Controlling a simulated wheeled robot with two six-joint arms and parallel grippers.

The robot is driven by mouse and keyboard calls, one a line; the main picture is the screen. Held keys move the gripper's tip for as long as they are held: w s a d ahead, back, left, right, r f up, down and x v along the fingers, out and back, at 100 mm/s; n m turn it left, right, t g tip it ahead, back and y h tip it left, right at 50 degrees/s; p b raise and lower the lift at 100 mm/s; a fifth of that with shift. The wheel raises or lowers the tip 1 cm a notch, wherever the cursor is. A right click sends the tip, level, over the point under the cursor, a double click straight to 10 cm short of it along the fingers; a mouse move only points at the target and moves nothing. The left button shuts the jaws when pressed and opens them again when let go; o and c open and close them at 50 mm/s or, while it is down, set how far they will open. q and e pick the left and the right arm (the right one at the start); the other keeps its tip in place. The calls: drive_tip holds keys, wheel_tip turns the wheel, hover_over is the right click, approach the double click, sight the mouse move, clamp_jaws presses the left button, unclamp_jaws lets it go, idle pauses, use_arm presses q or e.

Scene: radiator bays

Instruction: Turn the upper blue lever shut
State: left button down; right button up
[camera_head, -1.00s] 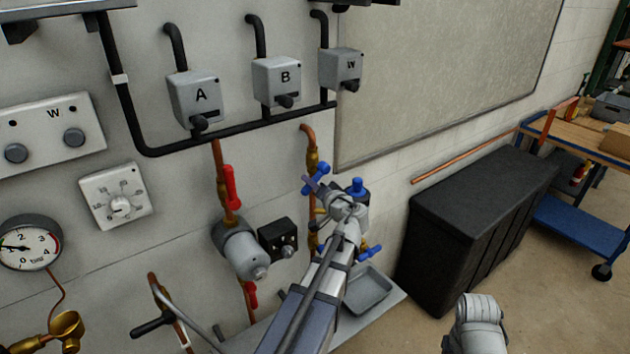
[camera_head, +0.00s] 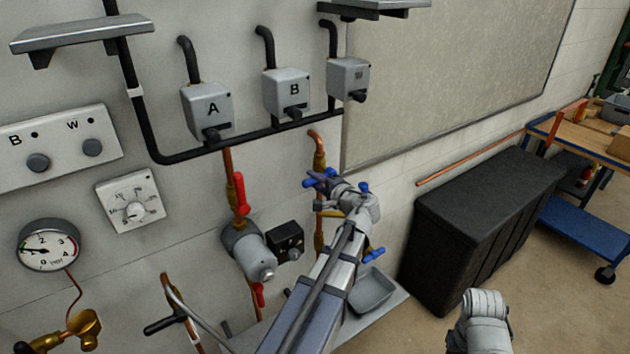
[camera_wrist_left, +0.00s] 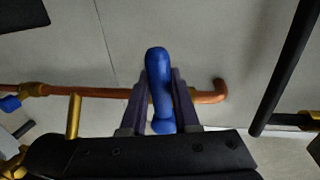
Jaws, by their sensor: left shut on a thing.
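The upper blue lever (camera_wrist_left: 158,85) stands between the two dark purple fingers of my left gripper (camera_wrist_left: 158,105) in the left wrist view. It lies across the copper pipe (camera_wrist_left: 100,91) there. In the head view my left gripper (camera_head: 324,181) is at the upper part of the right-hand copper pipe, shut on the lever. The gripper and wrist hide much of the lever and its valve. A lower blue lever (camera_head: 374,254) shows below my left wrist, apart from it. My right gripper is not in view.
A red lever (camera_head: 240,193) and a grey cylindrical unit (camera_head: 249,252) sit left of my left arm, beside a small black box (camera_head: 287,240). A grey tray (camera_head: 372,291) is below. A black bin (camera_head: 480,225) stands on the right.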

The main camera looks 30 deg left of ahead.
use_arm(q)
drive_tip(key=shift+r, duration=0.1)
idle(0.4)
drive_tip(key=c, duration=0.7)
unclamp_jaws()
drive_tip(key=shift+o, duration=0.2)
drive_tip(key=shift+d, duration=0.1)
drive_tip(key=p+v, duration=0.1)
drive_tip(key=v, duration=0.6)
drive_tip(key=shift+d+p, duration=0.3)
drive_tip(key=shift+d, duration=0.05)
drive_tip(key=shift+s+r, duration=0.1)
drive_tip(key=s+d+f+n+g+h, duration=0.1)
drive_tip(key=s+d+f+h, duration=0.2)
drive_tip(key=d+f, duration=0.35)
drive_tip(key=s+d+f+g+h, duration=0.2)
drive_tip(key=s+d+f+h, duration=0.25)
drive_tip(key=d, duration=0.25)
drive_tip(key=s+d+f+g+h, duration=0.1)
drive_tip(key=s+d+f+h, duration=0.2)
drive_tip(key=d, duration=0.6)
drive_tip(key=s+d+f+g+h, duration=0.2)
drive_tip(key=s+d+f+h, duration=0.1)
drive_tip(key=s+d, duration=0.5)
drive_tip(key=shift+d+f+b, duration=0.45)
drive_tip(key=shift+d+f, duration=0.3)
